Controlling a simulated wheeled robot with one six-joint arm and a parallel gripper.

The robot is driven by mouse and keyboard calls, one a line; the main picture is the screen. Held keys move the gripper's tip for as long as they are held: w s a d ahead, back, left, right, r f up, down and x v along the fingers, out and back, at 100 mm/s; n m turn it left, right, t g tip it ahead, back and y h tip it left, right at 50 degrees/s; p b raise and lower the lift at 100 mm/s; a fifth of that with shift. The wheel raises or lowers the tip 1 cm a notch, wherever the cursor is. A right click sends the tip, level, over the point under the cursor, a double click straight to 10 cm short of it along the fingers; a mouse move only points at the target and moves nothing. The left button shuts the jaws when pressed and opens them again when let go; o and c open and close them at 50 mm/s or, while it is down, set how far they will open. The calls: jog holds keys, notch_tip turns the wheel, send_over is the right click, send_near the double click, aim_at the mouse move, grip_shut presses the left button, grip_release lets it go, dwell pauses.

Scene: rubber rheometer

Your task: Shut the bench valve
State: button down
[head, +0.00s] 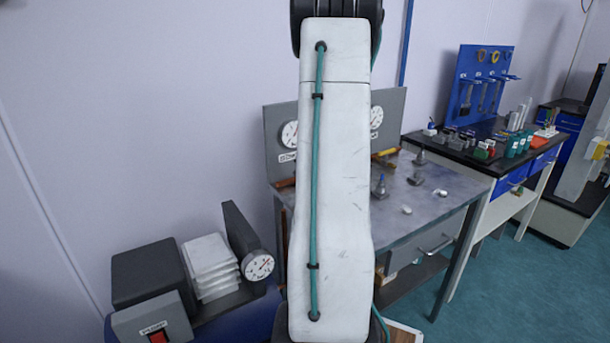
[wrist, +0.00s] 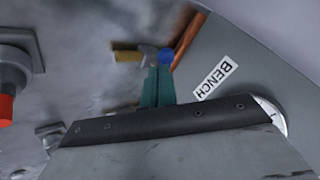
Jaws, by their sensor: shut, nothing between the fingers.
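In the wrist view, a yellow lever handle (wrist: 128,57) on a grey stem lies beside an orange pipe (wrist: 190,35). The BENCH label (wrist: 213,78) is on the grey panel to the right. My gripper (wrist: 160,72) has its teal fingers shut and empty, with their tips close to the lever's stem end. A round blue part (wrist: 166,57) shows at the tips; I cannot tell whether they touch the lever. In the head view, my white arm covers my gripper and the middle of the gauge panel (head: 270,130). A yellow handle (head: 386,153) shows right of the arm.
A metal table (head: 430,205) below the panel holds several small weights. In the wrist view, a grey block with a red end (wrist: 8,75) is at left. A dark device with a gauge (head: 258,266) stands at lower left. A black-topped bench with tools (head: 470,155) is at right.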

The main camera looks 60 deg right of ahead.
jog(key=shift+w+a+f, duration=0.15)
jog(key=shift+w+a, duration=0.1)
jog(key=shift+d, duration=0.1)
jog(key=shift+w+d, duration=0.1)
jog(key=shift+d, duration=0.7)
